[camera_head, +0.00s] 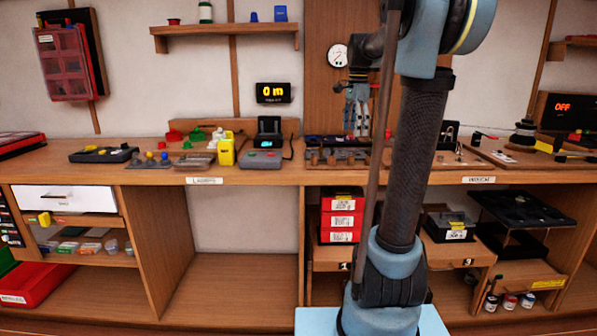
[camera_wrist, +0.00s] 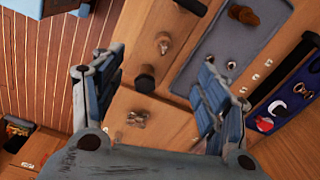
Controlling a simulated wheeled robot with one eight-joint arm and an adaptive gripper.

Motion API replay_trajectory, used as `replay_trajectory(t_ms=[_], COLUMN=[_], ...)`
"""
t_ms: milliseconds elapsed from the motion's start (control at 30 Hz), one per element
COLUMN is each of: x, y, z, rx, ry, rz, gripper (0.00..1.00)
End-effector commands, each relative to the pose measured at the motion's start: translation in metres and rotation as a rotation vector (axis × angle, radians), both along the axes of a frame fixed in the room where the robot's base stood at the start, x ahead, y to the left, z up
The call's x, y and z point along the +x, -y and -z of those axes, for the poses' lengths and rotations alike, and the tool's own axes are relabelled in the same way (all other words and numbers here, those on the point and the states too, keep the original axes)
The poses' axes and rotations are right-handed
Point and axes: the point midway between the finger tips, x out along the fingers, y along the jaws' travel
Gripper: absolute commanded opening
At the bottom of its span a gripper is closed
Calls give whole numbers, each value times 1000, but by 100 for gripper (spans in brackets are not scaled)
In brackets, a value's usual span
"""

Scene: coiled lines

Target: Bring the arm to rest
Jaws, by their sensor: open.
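My gripper (camera_wrist: 165,95) shows in the wrist view with its two fingers spread apart. Nothing is held between them. Below it is the wooden bench top (camera_wrist: 190,65) with small metal pieces and dark knobs on it. A small metal fitting (camera_wrist: 138,118) lies in view between the fingers, apart from them. In the head view my arm rises in front of the bench, right of the middle, and its upper part leaves the top of the picture.
The bench (camera_head: 240,173) runs across the head view, with a yellow device (camera_head: 226,150) and small parts on it. Red boxes (camera_head: 342,215) stand on a shelf below. A wall shelf (camera_head: 225,32) hangs at upper left. A grey tray (camera_wrist: 235,45) lies near the right finger.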

Motion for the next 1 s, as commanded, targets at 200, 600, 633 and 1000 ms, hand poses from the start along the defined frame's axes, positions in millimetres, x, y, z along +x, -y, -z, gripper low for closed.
replay_trajectory(t_ms=[200, 600, 633, 1000], x=[-50, -162, -170, -262], y=[-3, -7, -7, -9], z=[22, 96, 102, 197], rx=[-8, -44, -47, -103], ry=[22, 75, 79, 120], rz=[-174, -616, -649, -1054], gripper=[68, 68, 68, 68])
